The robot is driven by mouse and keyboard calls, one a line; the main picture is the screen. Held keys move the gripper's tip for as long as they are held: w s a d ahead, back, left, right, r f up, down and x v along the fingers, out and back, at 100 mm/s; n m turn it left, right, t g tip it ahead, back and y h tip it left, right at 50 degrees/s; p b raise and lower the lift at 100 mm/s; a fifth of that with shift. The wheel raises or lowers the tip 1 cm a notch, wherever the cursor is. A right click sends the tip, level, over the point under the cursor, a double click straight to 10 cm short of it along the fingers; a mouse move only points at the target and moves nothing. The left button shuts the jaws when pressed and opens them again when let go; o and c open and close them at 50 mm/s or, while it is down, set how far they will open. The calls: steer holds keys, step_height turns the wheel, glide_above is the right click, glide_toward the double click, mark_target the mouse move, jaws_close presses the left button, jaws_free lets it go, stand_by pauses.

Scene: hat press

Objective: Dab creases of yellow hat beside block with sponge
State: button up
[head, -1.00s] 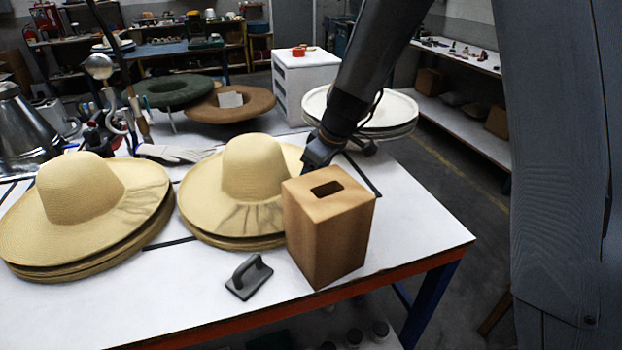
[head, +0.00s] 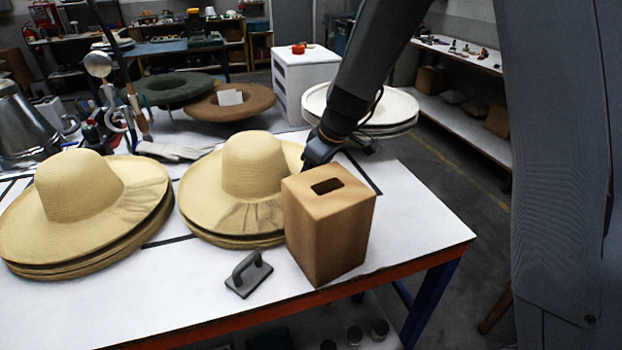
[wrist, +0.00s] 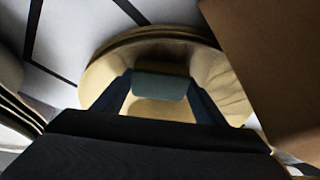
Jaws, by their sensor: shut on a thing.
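The yellow hat (head: 252,166) beside the block tops a stack of straw hats in the middle of the table. Dark creases (head: 250,216) fan across its front brim. The wooden block (head: 328,235), with a slot in its top, stands just right of it and hides part of the brim. My gripper (head: 314,163) reaches down behind the block, at the hat's right side. In the wrist view it is shut on a grey-green sponge (wrist: 160,86), held over the hat's brim (wrist: 228,75). I cannot tell whether the sponge touches the straw.
A second stack of yellow hats (head: 80,190), also creased in front, is on the left. White hats (head: 385,110) and green (head: 175,88) and brown (head: 230,108) hats sit behind. The table's right front corner is clear.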

steer(key=shift+f+b, duration=0.35)
steer(key=shift+b, duration=0.3)
stand_by(2.2)
step_height(320, 180, up, 14)
steer(key=p, duration=0.8)
stand_by(0.6)
stand_by(0.8)
